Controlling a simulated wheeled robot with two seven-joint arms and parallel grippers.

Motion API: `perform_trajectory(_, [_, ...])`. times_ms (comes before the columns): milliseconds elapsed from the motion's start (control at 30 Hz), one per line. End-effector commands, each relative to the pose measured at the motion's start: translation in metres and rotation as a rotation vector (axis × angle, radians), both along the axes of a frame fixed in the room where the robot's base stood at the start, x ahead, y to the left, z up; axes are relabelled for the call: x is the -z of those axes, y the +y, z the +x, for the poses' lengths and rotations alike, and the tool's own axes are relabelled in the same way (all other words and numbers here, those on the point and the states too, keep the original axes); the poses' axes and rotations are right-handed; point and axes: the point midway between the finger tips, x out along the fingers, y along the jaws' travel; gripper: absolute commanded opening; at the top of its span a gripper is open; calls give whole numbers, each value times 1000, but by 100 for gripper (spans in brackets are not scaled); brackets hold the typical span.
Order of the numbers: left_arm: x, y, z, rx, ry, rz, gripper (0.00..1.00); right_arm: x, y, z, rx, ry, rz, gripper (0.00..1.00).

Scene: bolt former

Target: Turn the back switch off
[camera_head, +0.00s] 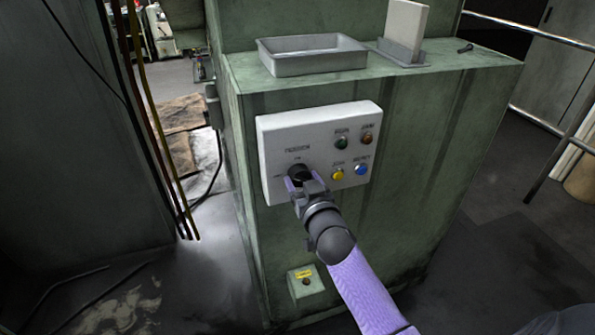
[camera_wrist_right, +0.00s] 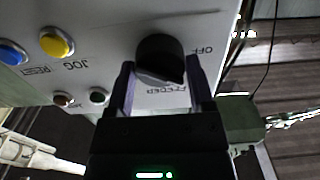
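A black rotary switch (camera_head: 298,173) sits at the lower left of a white control panel (camera_head: 277,133) on the green machine. The switch also shows in the right wrist view (camera_wrist_right: 160,58), with the word OFF printed beside it. My right gripper (camera_head: 305,184) is at the panel, in front of the switch and partly hiding it. In the right wrist view its two dark fingers (camera_wrist_right: 160,78) stand apart, one on each side of the knob. They look open, with the knob at their tips; contact is not clear. My left gripper is out of view.
The panel also carries a green button (camera_head: 341,143), a red one (camera_head: 367,137), a yellow one (camera_head: 337,174) and a blue one (camera_head: 361,169). A grey tray (camera_head: 312,63) stands on the machine top. A small yellow-labelled box (camera_head: 306,282) is low on the machine front.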

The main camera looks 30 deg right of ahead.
Motion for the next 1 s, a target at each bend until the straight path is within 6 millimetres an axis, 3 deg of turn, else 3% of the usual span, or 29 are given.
perform_trajectory(33, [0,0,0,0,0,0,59,0,0,0,0,0,-1,49])
perform_trajectory(267, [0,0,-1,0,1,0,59,0,0,0,0,0,-2,0])
perform_trajectory(433, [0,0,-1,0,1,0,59,0,0,0,0,4,-17,0])
perform_trajectory(700, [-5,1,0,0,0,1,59,0,0,0,-1,144,-599,0])
perform_trajectory(867, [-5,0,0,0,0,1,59,0,0,0,0,157,-652,0])
perform_trajectory(900, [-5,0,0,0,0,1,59,0,0,0,0,157,-651,70])
perform_trajectory(1000, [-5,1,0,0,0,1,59,0,0,0,0,156,-649,91])
